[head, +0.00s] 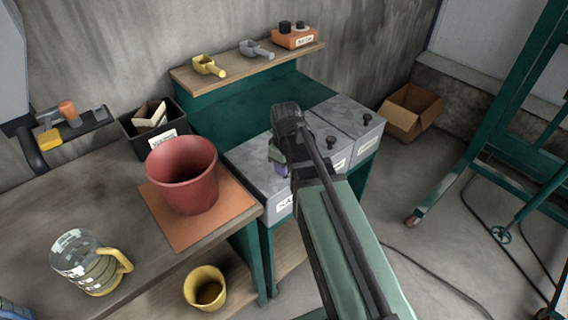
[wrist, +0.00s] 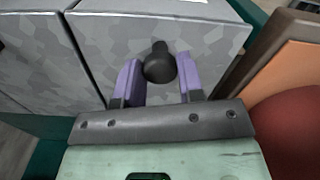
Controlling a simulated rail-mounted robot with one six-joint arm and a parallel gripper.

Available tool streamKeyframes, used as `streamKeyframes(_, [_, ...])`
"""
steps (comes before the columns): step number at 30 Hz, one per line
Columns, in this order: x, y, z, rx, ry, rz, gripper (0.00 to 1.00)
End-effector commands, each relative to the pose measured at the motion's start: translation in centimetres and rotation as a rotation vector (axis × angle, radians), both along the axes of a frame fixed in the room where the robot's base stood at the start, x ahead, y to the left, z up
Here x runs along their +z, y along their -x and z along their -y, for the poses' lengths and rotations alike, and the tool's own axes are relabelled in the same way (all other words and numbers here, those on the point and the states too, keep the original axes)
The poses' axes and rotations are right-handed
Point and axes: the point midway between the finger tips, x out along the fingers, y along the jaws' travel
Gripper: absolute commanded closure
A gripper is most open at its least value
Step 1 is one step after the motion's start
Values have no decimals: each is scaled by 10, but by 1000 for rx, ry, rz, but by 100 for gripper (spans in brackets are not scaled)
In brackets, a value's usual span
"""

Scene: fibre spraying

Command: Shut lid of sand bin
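A row of grey bins with speckled grey tops and black knobs stands in the middle of the head view. The nearest bin (head: 249,168) has a partly hidden label that seems to begin "SA". Its top looks flat in what shows of it. My gripper (head: 279,160) is over this bin, with my arm hiding part of it. In the wrist view, the two purple fingers of my gripper (wrist: 159,80) stand either side of a black knob (wrist: 159,66) on the grey lid (wrist: 100,55). The knob nearly fills the gap; I cannot tell whether the fingers press on it.
A red bucket (head: 183,174) stands on an orange mat (head: 232,203) on the bench left of the bins. A shelf (head: 243,66) with scoops (head: 208,66) is behind. A cardboard box (head: 408,111) and a green wheeled frame (head: 452,187) are to the right.

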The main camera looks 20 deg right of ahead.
Motion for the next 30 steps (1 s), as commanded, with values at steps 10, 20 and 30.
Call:
streamKeyframes(10, [-1,2,0,-1,1,-4,40])
streamKeyframes(20, [33,2,0,-1,1,-4,40])
streamKeyframes(30, [107,2,0,-1,1,-5,40])
